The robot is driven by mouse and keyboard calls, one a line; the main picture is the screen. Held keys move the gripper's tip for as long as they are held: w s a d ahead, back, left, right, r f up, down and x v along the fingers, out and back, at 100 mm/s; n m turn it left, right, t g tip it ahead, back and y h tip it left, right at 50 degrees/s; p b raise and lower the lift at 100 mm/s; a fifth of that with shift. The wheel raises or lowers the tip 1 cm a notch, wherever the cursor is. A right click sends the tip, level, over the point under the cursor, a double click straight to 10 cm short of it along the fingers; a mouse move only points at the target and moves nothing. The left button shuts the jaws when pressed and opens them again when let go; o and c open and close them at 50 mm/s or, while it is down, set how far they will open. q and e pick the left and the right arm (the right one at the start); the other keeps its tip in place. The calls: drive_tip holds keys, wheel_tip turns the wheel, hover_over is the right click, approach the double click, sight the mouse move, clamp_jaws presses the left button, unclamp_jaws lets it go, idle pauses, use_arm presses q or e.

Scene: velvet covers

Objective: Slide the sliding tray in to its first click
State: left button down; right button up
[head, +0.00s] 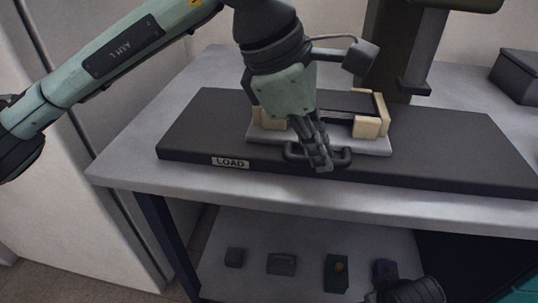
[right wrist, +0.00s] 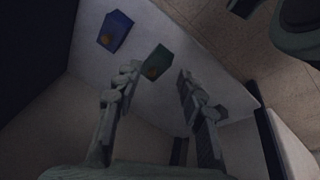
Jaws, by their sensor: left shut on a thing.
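The sliding tray (head: 375,148) is a light grey plate on a long dark base (head: 195,125). The base has a LOAD label (head: 230,162) on its front. A dark bar handle (head: 345,158) sticks out of the tray's front. My left gripper (head: 321,161) is shut on the handle, reaching down from above; its fingers hide the handle's middle. Cream blocks (head: 369,127) and a dark piece stand on the tray, partly hidden behind my gripper. My right gripper (right wrist: 153,72) is open and empty in the right wrist view, near the lower shelf.
A dark column (head: 405,50) rises behind the tray. A dark box (head: 517,75) is at the back right. The lower shelf (head: 305,240) holds several small boxes, including a green one (right wrist: 158,62) and a blue one (right wrist: 114,30). The table (head: 125,165) is bare at left.

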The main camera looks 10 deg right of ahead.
sight(388, 172)
use_arm(q)
drive_tip(key=d, duration=0.1)
drive_tip(key=s+d+b, duration=0.1)
drive_tip(key=d, duration=0.3)
drive_tip(key=shift+s+d+f, duration=0.1)
drive_tip(key=shift+s+d, duration=0.05)
drive_tip(key=shift+s, duration=0.25)
drive_tip(key=d, duration=0.1)
drive_tip(key=s+d+b, duration=0.1)
drive_tip(key=d, duration=0.1)
drive_tip(key=shift+d, duration=0.15)
use_arm(e)
drive_tip(key=w+a+r+t+y, duration=0.1)
drive_tip(key=w+a+r+t, duration=0.2)
drive_tip(key=w+r, duration=0.1)
drive_tip(key=shift+a+r+n, duration=0.3)
drive_tip(key=shift+a+r, duration=0.1)
drive_tip(key=shift+r, duration=0.35)
drive_tip(key=shift+w, duration=0.1)
use_arm(q)
drive_tip(key=c, duration=1.6)
unclamp_jaws()
drive_tip(key=shift+o, duration=0.2)
drive_tip(key=v, duration=1.2)
